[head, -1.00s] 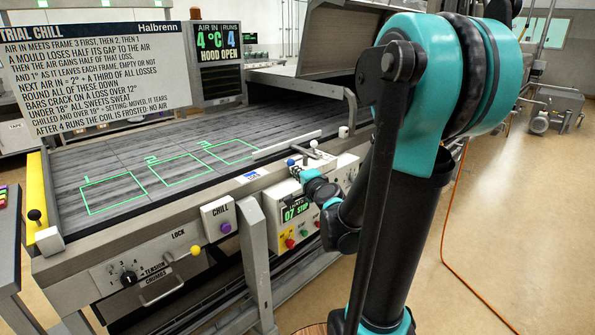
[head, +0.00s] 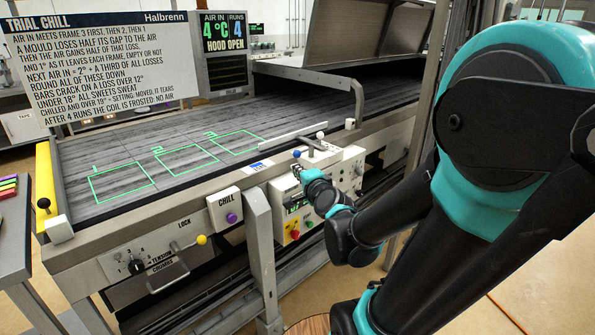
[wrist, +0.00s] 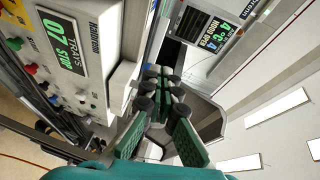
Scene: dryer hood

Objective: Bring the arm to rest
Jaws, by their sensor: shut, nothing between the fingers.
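My gripper (head: 301,174) is in front of the machine's front panel, beside the counter box (head: 297,204), at the near edge of the belt. In the wrist view my gripper (wrist: 162,78) shows its green-padded fingers meeting at the tips, shut and empty. My arm folds down from the large teal joint at the upper right to the gripper. The counter box also shows in the wrist view (wrist: 66,45), reading 07 STOP, to the left of the fingers.
The slatted belt (head: 110,150) carries three green outlined frames, all empty. A white bar with small knobs (head: 318,148) lies by the near edge, close above my gripper. The hood (head: 360,40) stands open. A CHILL box (head: 224,210) is at the left. Open floor is at the lower right.

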